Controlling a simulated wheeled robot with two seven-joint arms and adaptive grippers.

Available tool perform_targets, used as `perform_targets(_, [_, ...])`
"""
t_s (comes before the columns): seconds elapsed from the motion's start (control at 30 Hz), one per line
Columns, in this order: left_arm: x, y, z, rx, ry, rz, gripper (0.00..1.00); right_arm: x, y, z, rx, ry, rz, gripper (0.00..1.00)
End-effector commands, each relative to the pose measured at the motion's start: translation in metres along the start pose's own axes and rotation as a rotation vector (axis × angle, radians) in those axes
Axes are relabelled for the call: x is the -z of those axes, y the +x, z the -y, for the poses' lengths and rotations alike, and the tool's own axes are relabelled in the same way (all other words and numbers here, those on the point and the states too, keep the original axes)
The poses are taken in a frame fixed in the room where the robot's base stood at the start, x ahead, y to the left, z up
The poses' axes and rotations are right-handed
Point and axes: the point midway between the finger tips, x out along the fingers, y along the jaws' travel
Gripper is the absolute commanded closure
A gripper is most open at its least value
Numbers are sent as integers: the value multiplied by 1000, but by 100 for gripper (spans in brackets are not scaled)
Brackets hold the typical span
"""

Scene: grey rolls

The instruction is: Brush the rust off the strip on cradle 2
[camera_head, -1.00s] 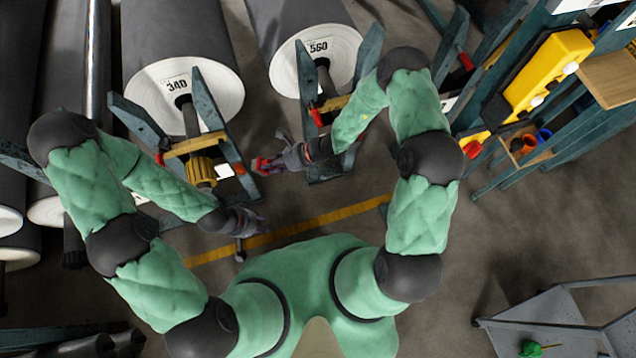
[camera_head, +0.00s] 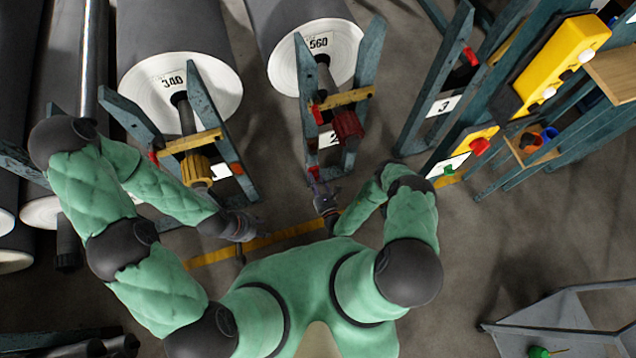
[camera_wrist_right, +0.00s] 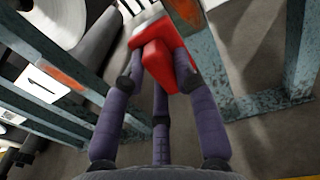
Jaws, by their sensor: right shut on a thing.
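My right gripper (camera_head: 322,190) is in front of cradle 2 (camera_head: 367,55), the cradle under the roll marked 560. In the right wrist view its fingers (camera_wrist_right: 160,75) are shut on a red-handled brush (camera_wrist_right: 158,68). The brush's pale head is at the top of that view, close beside an orange-brown rusty strip (camera_wrist_right: 186,10) on a blue-grey bar. I cannot tell whether they touch. My left gripper (camera_head: 248,226) is low in front of cradle 1 (camera_head: 212,105), apart from it; its jaws are too small to read.
The 340 roll (camera_head: 170,90) rests on cradle 1, which bears another orange patch (camera_head: 236,170). A red chuck (camera_head: 347,127) sits on cradle 2. A yellow control box (camera_head: 560,60) is at the right, and a grey cart (camera_head: 560,310) at lower right. Floor between is clear.

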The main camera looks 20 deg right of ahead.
Motion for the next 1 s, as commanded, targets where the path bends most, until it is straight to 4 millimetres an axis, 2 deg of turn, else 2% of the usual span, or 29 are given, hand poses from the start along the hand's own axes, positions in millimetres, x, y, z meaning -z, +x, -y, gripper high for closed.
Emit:
perform_targets(0.1, [0, 2, 0, 0, 0, 0, 60, 9, -7, 6, 46, 0, 15, 97])
perform_targets(0.27, [0, 2, 1, 0, 0, 0, 60, 12, -6, 8, 61, 0, 22, 97])
perform_targets(0.8, [0, 8, 3, 0, 0, 0, 60, 11, 41, 10, 59, 0, 22, 97])
perform_targets(1.0, [0, 9, 3, 0, 0, 0, 60, 10, 49, 10, 59, 1, 20, 97])
